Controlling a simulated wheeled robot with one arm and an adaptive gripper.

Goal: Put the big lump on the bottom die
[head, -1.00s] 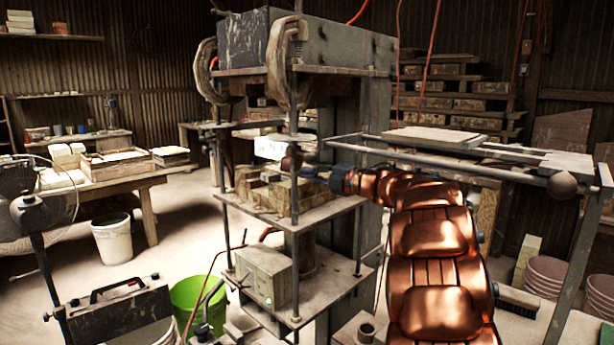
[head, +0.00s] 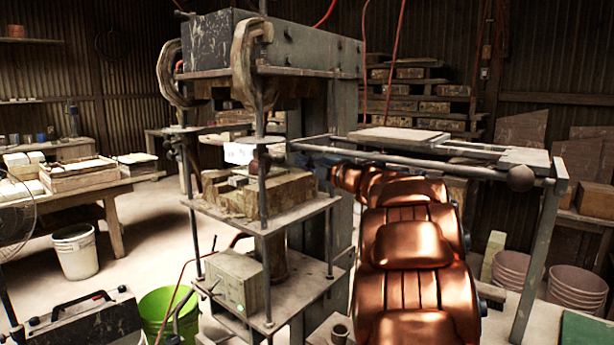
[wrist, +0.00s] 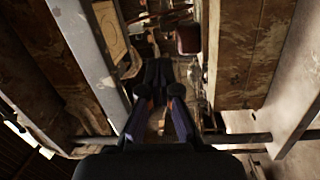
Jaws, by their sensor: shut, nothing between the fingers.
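The bottom die (head: 287,196), a worn tan block, sits on the press's lower plate in the head view. Something low and greyish (head: 238,180) shows on top of its left part; I cannot tell whether it is the big lump. I cannot clearly make out the lump elsewhere. My gripper (wrist: 158,88) is shut and empty in the wrist view. In the head view it is hidden behind my copper arm and the rail frame, to the right of the die and apart from it.
The press's front post (head: 262,215) and upper head (head: 215,45) enclose the die. A metal rail frame (head: 420,165) with boards on top stands at the right, close to my arm. A green bucket (head: 168,312) is on the floor at lower left.

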